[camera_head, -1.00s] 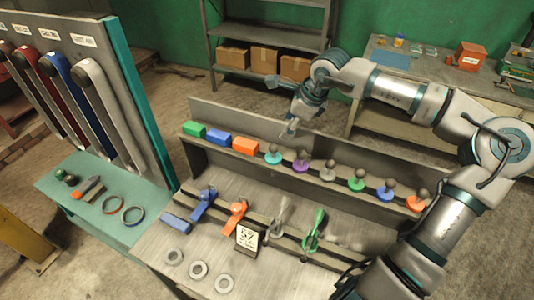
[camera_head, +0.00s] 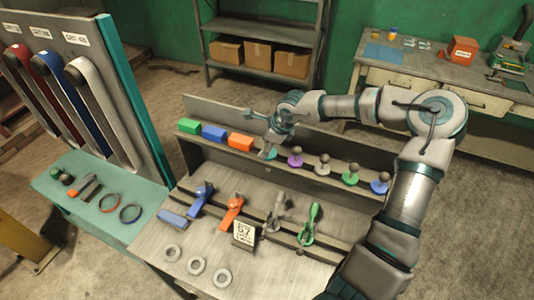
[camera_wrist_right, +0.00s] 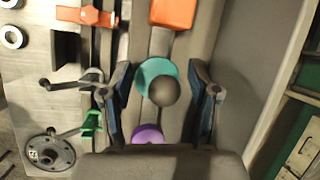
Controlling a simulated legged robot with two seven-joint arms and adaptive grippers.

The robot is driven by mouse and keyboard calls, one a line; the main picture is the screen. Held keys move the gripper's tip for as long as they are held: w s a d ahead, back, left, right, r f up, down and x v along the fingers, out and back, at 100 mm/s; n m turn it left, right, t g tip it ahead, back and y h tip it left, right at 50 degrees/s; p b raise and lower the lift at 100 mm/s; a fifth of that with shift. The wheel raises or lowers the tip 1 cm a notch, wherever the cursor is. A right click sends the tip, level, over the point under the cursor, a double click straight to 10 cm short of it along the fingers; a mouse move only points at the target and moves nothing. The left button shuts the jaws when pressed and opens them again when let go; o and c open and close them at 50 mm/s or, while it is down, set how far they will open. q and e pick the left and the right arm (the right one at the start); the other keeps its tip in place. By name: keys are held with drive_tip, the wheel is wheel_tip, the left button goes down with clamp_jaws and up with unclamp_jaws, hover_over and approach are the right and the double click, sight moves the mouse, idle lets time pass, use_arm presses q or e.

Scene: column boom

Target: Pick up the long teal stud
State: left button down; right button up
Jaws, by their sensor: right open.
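The teal stud (camera_head: 271,155) stands in the row on the raised ledge, just right of the orange block. In the head view my right gripper (camera_head: 266,148) is directly over it and hides most of it. In the right wrist view the stud shows as a teal disc (camera_wrist_right: 153,68) with a dark round knob. My right gripper (camera_wrist_right: 163,84) is open there, with one finger on each side of the stud; whether they touch it I cannot tell. Its length cannot be judged. My left gripper is not in view.
A purple stud (camera_head: 295,157) stands close to the right, then grey (camera_head: 322,167), green (camera_head: 350,176) and blue (camera_head: 380,185) studs. The orange block (camera_head: 240,142) is close on the left. Clamps, including a green one (camera_head: 311,222), stand on the lower board. A back panel rises behind the ledge.

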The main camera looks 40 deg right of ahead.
drive_tip(key=shift+d, duration=0.1)
drive_tip(key=shift+s+d+f, duration=0.1)
drive_tip(key=shift+d, duration=0.4)
clamp_jaws()
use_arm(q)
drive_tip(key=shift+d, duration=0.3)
use_arm(e)
drive_tip(key=shift+a, duration=0.15)
drive_tip(key=shift+a, duration=0.1)
drive_tip(key=shift+r, duration=0.4)
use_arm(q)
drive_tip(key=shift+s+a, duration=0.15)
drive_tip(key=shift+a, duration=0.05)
use_arm(e)
wheel_tip(320, 180, up, 17)
drive_tip(key=shift+r, duration=0.2)
